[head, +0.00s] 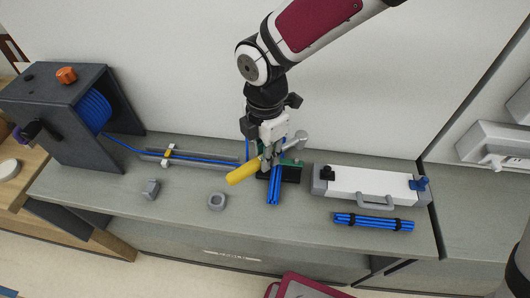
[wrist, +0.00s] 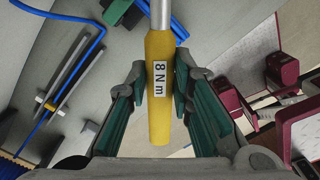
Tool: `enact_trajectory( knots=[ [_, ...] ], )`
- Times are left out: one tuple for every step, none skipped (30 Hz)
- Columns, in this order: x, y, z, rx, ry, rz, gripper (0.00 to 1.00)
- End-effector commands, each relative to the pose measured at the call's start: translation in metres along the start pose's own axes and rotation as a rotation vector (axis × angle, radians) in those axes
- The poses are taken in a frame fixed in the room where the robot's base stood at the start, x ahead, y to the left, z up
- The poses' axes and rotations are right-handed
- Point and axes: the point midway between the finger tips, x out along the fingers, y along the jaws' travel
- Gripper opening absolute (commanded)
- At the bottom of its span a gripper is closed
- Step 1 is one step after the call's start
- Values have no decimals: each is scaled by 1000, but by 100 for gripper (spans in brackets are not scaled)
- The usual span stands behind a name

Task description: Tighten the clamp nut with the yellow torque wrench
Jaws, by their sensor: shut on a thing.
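The yellow torque wrench (head: 243,172) is in my gripper (head: 268,158), its yellow handle sticking out to the lower left in the head view. In the wrist view the handle (wrist: 160,125), labelled "8 Nm", lies between the two green-sided fingers of my gripper (wrist: 161,82), and its silver shaft (wrist: 162,14) runs out of the top of the picture. My gripper is shut on the handle.
A blue cable bundle (head: 274,188) lies by the fixture. A cable reel box (head: 62,112) stands left, its blue cable (head: 123,148) running past a rail. A white-lidded case (head: 362,182) and tied blue cables (head: 373,222) are right.

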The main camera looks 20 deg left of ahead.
Motion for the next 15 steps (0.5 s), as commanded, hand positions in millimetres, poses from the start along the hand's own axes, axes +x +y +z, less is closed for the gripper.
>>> enact_trajectory(
  knots=[
    [0,0,0,0,0,0,0],
    [2,0,0,0,0,0,0],
    [4,0,0,0,0,0,0],
    [6,0,1,0,0,0,0],
    [8,0,1,0,0,-1,0],
    [11,1,1,0,0,0,0],
    [14,1,1,0,0,0,0],
    [17,1,1,0,0,-1,0],
    [22,1,2,-1,0,-1,0],
    [25,1,2,0,0,-1,0],
    [28,1,2,0,0,-1,0],
    [33,1,2,0,1,-1,0],
    [36,1,1,0,1,-1,0],
    [40,1,1,-1,1,-1,0],
    [44,1,1,-1,0,-1,0]
  ],
)
